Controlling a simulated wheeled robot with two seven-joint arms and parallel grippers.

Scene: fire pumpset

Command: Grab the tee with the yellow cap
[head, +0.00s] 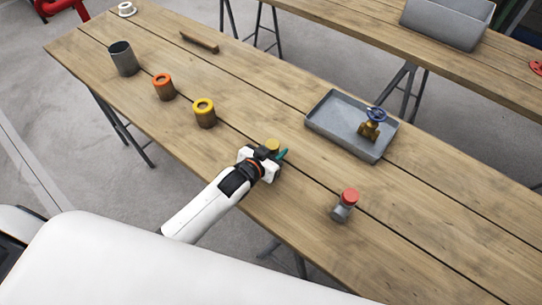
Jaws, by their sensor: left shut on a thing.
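My left gripper (265,157) is at the near side of the wooden table, shut on the tee with the yellow cap (273,145). Only the tee's yellow cap shows clearly, just beyond the fingers; its body is mostly hidden by the gripper. I cannot tell whether the tee still touches the table. A similar grey tee with a red cap (346,204) stands apart to the right, near the table's front edge. My right gripper is not in view.
On the wooden table (420,215), a grey tray (334,133) holds a brass valve with a blue handwheel (373,122). To the left stand a yellow-topped ring piece (205,114), an orange-topped one (163,87) and a grey cup (123,59). A second table (370,32) is behind.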

